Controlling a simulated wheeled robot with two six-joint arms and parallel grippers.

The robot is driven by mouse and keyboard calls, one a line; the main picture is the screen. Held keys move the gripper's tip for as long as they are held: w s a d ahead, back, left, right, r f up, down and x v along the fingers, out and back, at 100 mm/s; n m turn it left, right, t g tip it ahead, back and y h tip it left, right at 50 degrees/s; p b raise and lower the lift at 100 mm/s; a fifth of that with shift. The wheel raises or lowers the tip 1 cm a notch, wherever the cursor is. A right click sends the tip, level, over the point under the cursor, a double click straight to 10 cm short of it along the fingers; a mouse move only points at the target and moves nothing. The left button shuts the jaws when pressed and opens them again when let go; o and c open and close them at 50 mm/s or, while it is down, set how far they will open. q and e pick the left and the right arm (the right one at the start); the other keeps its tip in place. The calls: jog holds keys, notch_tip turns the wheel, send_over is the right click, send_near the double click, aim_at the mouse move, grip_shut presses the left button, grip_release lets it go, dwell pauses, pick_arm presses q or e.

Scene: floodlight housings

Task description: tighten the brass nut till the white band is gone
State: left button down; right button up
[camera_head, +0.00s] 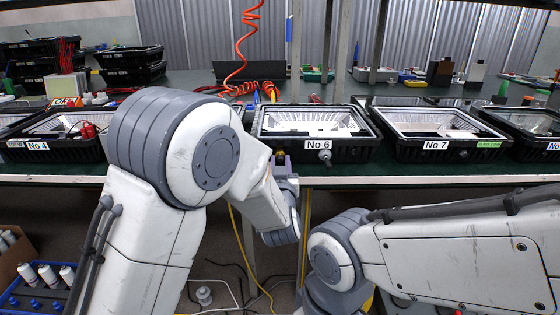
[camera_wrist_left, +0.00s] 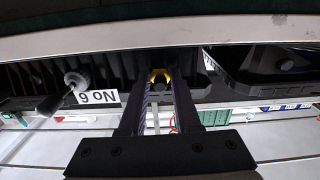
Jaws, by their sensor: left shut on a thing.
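The brass nut (camera_wrist_left: 160,75) shows in the left wrist view as a yellow piece between the fingertips of my left gripper (camera_wrist_left: 160,82), at the front of the housing labelled No 6 (camera_head: 306,135). My left gripper (camera_head: 281,158) is shut on the nut, left of the No 6 label in the head view. The fingers cover most of the nut, and I cannot make out a white band. My right arm crosses the lower right of the head view; its gripper does not show.
A dark knob (camera_head: 325,157) sticks out below the No 6 label; it also shows in the left wrist view (camera_wrist_left: 65,92). Housing No 7 (camera_head: 436,150) stands to the right and No 4 (camera_head: 45,150) to the left. An orange coiled hose (camera_head: 243,45) hangs behind.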

pick_arm(q)
jog(key=shift+f, duration=0.15)
jog(key=c, duration=0.6)
grip_release()
jog(key=s+p, duration=0.1)
jog(key=s, duration=0.9)
jog(key=shift+s, duration=0.3)
